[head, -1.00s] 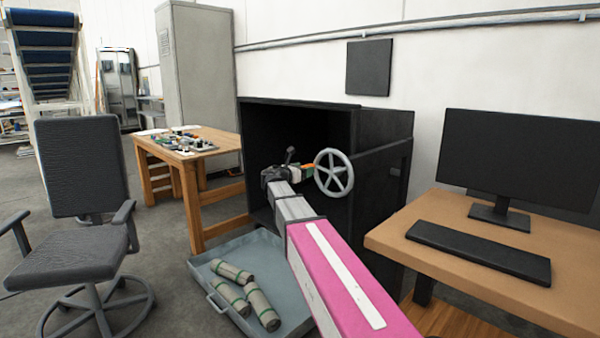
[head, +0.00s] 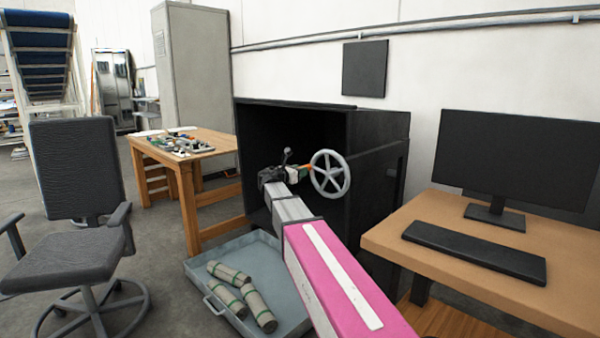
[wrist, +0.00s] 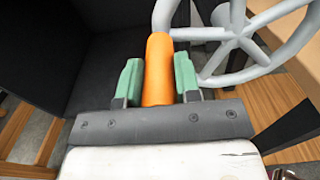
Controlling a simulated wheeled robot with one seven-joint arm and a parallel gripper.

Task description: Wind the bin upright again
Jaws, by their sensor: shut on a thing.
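The black bin (head: 378,125) stands in the middle of the head view with its open mouth facing sideways, over the tray side. Its inside is dark and I cannot see whether it holds anything. A grey spoked handwheel (head: 343,160) is on the bin's near side, with an orange crank handle (wrist: 158,50) sticking out from its rim. My gripper (wrist: 158,82) is shut on the orange handle, with one green finger pad on each side. In the head view my gripper (head: 297,174) reaches the wheel's left edge, and my arm hides part of the bin.
A grey tray (head: 290,308) with several green-banded rolls (head: 228,273) lies on the floor before the bin. A desk (head: 400,235) with monitor (head: 520,160) and keyboard (head: 475,250) is close on the right. An office chair (head: 75,170) and a wooden workbench (head: 215,150) stand left.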

